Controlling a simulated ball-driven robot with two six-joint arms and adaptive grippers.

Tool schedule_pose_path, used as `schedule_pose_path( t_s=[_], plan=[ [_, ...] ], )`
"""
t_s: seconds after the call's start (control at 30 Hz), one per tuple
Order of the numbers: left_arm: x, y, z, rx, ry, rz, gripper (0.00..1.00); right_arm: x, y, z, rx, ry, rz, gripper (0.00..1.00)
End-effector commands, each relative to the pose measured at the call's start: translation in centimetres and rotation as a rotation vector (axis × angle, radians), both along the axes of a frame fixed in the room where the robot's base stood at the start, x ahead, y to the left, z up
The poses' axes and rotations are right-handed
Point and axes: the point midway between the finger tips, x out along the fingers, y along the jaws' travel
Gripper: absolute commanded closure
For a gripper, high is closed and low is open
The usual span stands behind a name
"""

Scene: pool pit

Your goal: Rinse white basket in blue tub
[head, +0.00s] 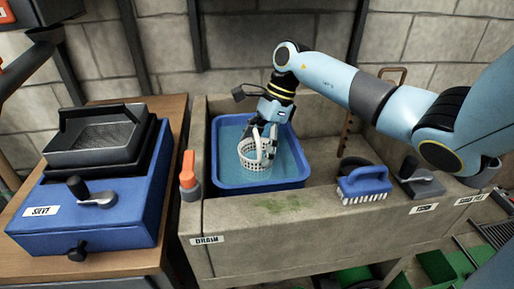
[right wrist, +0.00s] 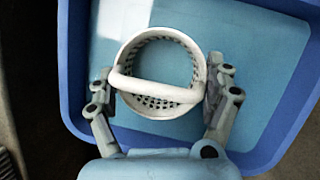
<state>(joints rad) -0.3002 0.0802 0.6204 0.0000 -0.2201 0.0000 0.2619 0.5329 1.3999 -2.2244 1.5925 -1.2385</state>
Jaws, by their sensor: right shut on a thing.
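The white basket (head: 256,152) is a small round perforated basket with a handle across its top. It is inside the blue tub (head: 262,187), at or in the water; how deep it sits I cannot tell. My right gripper (head: 265,128) reaches down from above and is shut on the basket. In the right wrist view the fingers of my right gripper (right wrist: 168,95) are on both sides of the white basket (right wrist: 160,112), and its handle crosses between them. The blue tub (right wrist: 290,140) surrounds it with pale blue water. My left gripper is not in view.
The tub stands in a stone sink (head: 300,235) labelled DRAIN. An orange-grey handle (head: 189,177) stands left of the tub. A blue sieve box (head: 95,205) is on the wooden table.

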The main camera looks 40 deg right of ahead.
Motion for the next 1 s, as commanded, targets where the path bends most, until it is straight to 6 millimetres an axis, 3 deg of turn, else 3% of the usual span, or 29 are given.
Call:
schedule_pose_path(
  t_s=[0.8, 1.0],
  plan=[
    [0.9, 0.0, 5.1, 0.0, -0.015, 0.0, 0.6, 0.0, 0.0, 9.3, 0.001, -0.001, 0.0, 0.49],
    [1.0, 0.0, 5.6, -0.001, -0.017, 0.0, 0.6, 0.0, 0.0, 10.4, 0.0, 0.0, 0.0, 0.49]
  ],
)
